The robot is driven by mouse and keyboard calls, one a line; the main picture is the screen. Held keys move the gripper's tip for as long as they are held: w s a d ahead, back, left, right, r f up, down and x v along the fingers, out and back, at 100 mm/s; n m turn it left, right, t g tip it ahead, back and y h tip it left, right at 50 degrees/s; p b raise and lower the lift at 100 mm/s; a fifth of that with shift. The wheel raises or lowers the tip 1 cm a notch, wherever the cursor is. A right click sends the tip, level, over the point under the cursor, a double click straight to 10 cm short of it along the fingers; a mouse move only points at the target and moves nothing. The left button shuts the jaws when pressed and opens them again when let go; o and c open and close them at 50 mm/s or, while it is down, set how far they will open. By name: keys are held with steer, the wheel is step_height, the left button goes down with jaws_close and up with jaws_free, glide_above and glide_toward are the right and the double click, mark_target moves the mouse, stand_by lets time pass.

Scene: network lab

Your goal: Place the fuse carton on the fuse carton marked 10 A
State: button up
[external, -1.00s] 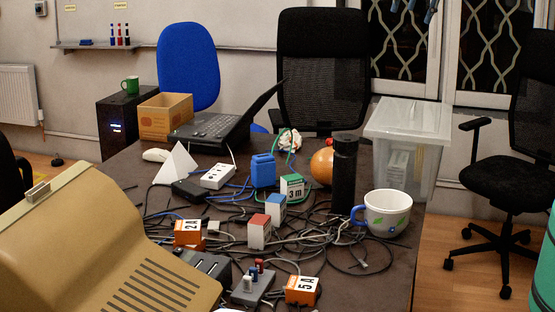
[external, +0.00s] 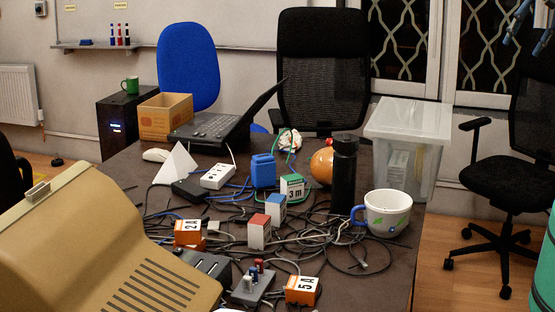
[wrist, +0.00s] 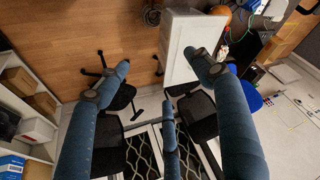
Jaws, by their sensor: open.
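Two orange-and-white fuse cartons lie on the dark table (external: 130,205). The one marked 2 A (external: 188,233) is at the left middle, and the one marked 5 A (external: 302,290) is at the front; their labels read sideways. I see no carton marked 10 A in either view. My gripper (external: 524,42) shows only by its blue fingers at the top right, high and away from the table. In the wrist view my gripper (wrist: 158,60) has its fingers spread wide with nothing between them.
Cables cover the table's middle. A mug (external: 388,213), black cylinder (external: 343,175), orange ball (external: 322,162), blue canister (external: 263,170) and small cartons (external: 275,208) crowd it. A beige case (external: 110,240) fills the front left. A clear bin (external: 408,120) stands behind the right side.

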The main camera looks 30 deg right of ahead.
steer(key=shift+s+d+f, duration=0.4)
steer(key=shift+s+f, duration=0.15)
steer(key=shift+s, duration=0.25)
steer(key=shift+s+d+f, duration=0.4)
steer(key=shift+s+f, duration=0.1)
steer(key=shift+s, duration=0.3)
